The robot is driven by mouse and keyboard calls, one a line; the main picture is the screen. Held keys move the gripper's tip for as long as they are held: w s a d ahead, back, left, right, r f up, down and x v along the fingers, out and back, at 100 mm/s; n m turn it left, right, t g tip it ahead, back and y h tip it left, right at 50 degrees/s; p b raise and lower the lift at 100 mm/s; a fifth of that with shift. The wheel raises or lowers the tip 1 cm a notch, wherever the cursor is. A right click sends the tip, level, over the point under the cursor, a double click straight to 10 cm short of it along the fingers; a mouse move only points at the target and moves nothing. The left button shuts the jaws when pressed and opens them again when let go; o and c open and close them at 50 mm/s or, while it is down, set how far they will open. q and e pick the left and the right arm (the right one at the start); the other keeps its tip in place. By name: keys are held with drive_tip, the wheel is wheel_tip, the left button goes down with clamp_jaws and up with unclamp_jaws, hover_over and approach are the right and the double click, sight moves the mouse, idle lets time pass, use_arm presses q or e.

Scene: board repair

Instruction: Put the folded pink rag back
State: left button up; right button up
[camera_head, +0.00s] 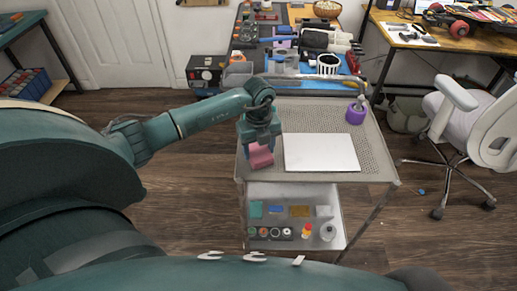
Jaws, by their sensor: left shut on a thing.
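The folded pink rag (261,156) is in my left gripper (260,145), which points down over the left front part of the cart's perforated top. The gripper is shut on the rag, and its fingers hide the rag's upper part. I cannot tell whether the rag touches the cart top (375,160) or hangs just above it. My right gripper is not in view.
A white board (320,153) lies right of the rag on the cart. A purple roll (355,113) stands at the back right. The lower shelf (262,193) holds small containers. A cluttered workbench is behind; a white chair (480,120) stands right.

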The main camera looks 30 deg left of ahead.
use_arm(q)
drive_tip(key=shift+f, duration=0.35)
drive_tip(key=shift+f, duration=0.2)
drive_tip(key=o, duration=0.9)
drive_tip(key=shift+o, duration=0.2)
drive_tip(key=shift+r, duration=0.1)
